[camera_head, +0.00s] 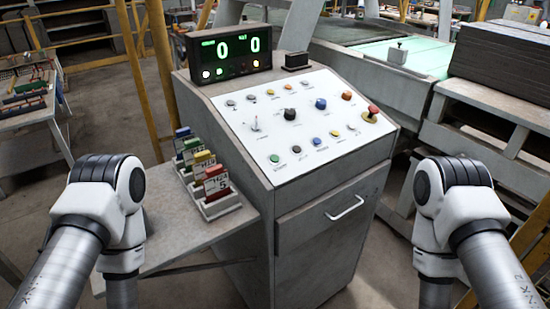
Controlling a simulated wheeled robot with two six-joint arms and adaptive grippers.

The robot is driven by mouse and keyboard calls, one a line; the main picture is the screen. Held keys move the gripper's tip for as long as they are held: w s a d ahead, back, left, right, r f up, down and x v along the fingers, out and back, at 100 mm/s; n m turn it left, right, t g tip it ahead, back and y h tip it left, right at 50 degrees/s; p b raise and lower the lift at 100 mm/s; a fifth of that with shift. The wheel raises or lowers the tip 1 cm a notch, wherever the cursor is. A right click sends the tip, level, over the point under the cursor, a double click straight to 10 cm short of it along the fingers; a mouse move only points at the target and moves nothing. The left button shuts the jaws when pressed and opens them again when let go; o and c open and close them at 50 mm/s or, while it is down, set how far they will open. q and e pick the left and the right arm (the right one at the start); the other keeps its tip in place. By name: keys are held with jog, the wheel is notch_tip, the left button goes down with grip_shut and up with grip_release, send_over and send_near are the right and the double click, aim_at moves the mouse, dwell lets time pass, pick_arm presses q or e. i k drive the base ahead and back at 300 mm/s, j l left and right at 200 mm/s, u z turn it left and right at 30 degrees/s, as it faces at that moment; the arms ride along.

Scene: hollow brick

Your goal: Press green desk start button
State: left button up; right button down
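The control desk (300,235) stands in the middle, with a tilted white panel on top.
A red mushroom button (372,113) stands up at the panel's right. A black display (228,51) reading 0 0 stands behind the panel. A side shelf (185,232) carries several coloured holders. Grey stacked slabs (505,60) stand at right. The space above the panel is free.

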aim_at(274, 158)
jog(key=i+l+u, duration=0.2)
jog(key=l, duration=0.45)
jog(key=i+l+u, duration=0.1)
jog(key=l+u, duration=0.15)
jog(key=l, duration=0.45)
jog(key=i+l+u, duration=0.2)
jog(key=l, duration=0.45)
jog(key=k, duration=0.1)
